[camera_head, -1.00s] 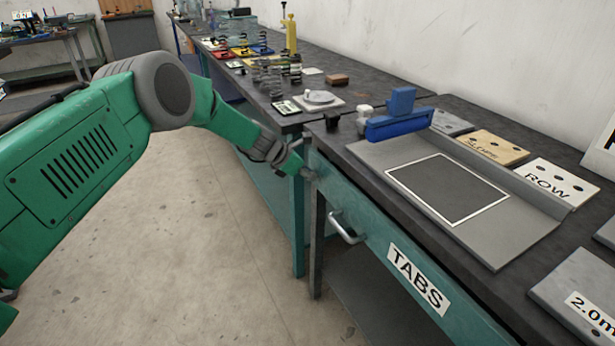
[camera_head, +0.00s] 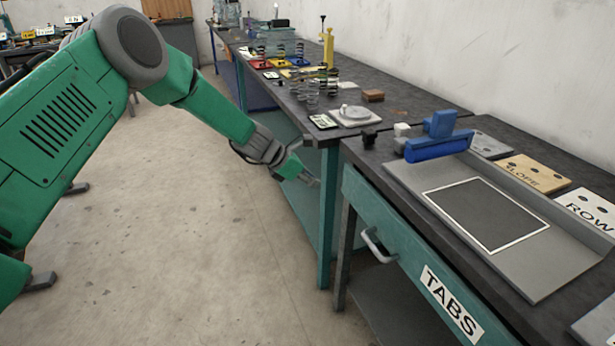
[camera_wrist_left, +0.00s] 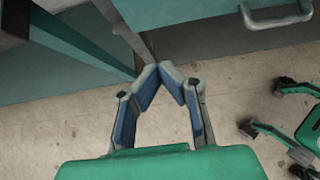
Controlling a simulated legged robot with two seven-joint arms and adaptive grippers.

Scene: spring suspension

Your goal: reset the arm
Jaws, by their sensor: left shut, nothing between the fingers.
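My left arm is green and comes in from the left in the head view. Its gripper (camera_head: 314,182) hangs over the floor at the front of the benches, near the gap between the two bench legs. In the left wrist view the gripper (camera_wrist_left: 168,72) has its blue-padded fingertips together, with nothing between them. The floor and a teal bench front with a metal handle (camera_wrist_left: 277,15) show beyond it. My right gripper is not in view.
The near bench has a drawer labelled TABS (camera_head: 452,303) with a handle (camera_head: 377,246). On it sit a grey tray (camera_head: 415,186) and a blue block tool (camera_head: 437,146). Several springs (camera_head: 312,95) and a yellow pump (camera_head: 327,47) stand on the far bench. Open floor lies left.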

